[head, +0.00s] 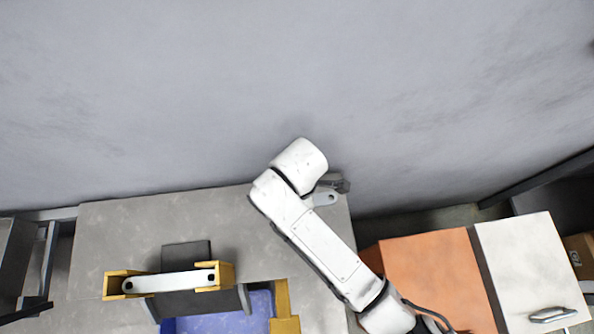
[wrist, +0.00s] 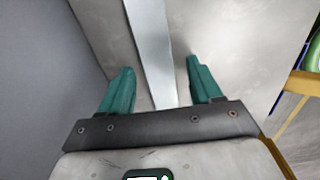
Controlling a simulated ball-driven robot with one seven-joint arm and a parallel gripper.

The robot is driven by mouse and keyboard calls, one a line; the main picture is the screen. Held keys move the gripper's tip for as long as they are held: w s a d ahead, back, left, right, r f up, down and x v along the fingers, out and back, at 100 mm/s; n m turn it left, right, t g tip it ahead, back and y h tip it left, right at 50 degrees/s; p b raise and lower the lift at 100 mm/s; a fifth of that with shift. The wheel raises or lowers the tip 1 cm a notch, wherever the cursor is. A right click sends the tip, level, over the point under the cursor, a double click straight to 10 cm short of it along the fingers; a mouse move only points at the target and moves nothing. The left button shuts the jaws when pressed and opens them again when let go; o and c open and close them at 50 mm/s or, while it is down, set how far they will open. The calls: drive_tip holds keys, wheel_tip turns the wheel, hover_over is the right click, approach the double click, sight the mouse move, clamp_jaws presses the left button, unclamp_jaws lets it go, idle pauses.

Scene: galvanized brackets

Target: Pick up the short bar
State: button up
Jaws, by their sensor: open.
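In the wrist view my gripper (wrist: 160,85) is open, with its two green fingers apart. In the head view the end of a grey metal piece with a hole (head: 327,198) shows beside my arm, near the table's far right corner; the rest is hidden. Another pale bar with holes near its ends (head: 170,282) lies across yellow wooden supports at the lower left. I cannot tell for sure which one is the short bar.
The grey table (head: 130,225) has bare room at its far left. A blue bin (head: 220,324) is at the near edge of the picture. An orange-topped cabinet (head: 435,275) and a white panel with a handle (head: 525,262) stand to the right. The grey wall runs behind.

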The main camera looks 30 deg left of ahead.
clamp_jaws()
idle(0.5)
